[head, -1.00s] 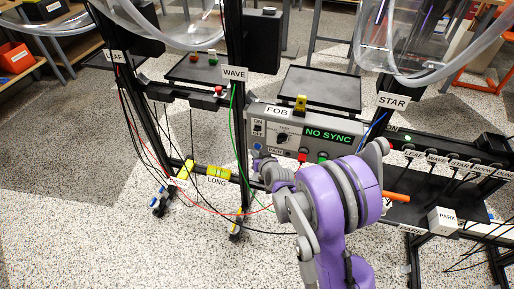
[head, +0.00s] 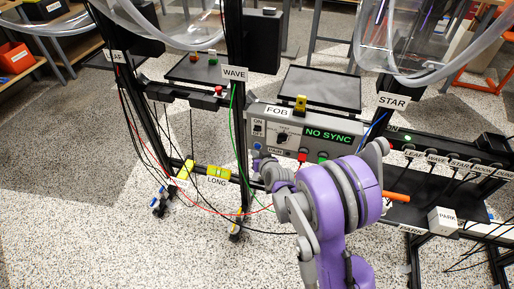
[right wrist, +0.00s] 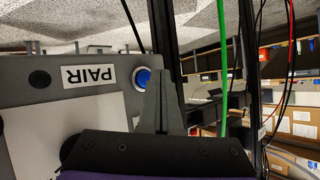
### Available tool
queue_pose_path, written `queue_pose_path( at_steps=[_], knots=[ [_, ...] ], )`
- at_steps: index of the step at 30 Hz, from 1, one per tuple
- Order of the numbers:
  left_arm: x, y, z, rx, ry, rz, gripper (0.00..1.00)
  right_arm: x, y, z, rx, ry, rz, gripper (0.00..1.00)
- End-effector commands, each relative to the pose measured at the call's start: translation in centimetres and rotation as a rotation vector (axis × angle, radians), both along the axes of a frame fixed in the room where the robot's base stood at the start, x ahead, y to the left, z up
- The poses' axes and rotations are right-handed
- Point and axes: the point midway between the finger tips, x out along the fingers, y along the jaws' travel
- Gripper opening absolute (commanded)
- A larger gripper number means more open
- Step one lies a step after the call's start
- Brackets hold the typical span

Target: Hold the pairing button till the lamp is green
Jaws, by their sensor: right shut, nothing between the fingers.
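The grey FOB box (head: 262,124) stands right of centre in the head view, its display (head: 328,136) reading NO SYNC in green letters. In the right wrist view the blue pairing button (right wrist: 142,78) has a pale ring and sits beside the PAIR label (right wrist: 90,77). A dark round spot (right wrist: 39,78) on the label's other side shows no green light. My right gripper (right wrist: 167,88) is shut and empty, its tips close beside the button. I cannot tell whether they touch it. In the head view my right arm hides part of the box front. My left gripper is out of view.
The WAVE stand (head: 238,110) with hanging red, green and black wires is close left of the box. The STAR rack (head: 440,150) with a small green light (head: 408,138) is at right. A white PARK block (head: 443,221) sits lower right. Open floor lies lower left.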

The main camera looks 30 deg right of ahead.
Motion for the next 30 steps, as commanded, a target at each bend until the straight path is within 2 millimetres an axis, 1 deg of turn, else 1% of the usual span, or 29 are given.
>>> queue_pose_path(
  at_steps=[8, 16, 30],
  knots=[
    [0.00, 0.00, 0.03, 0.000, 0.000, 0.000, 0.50, 0.03, -0.04, 0.01, 0.000, 0.000, 0.000, 0.00],
    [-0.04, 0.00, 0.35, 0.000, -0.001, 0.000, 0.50, 0.54, -0.66, 0.06, 0.000, 0.000, -0.001, 0.00],
    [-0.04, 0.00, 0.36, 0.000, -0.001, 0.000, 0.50, 0.63, -0.74, 0.01, 0.000, 0.000, 0.000, 0.00]
  ],
)
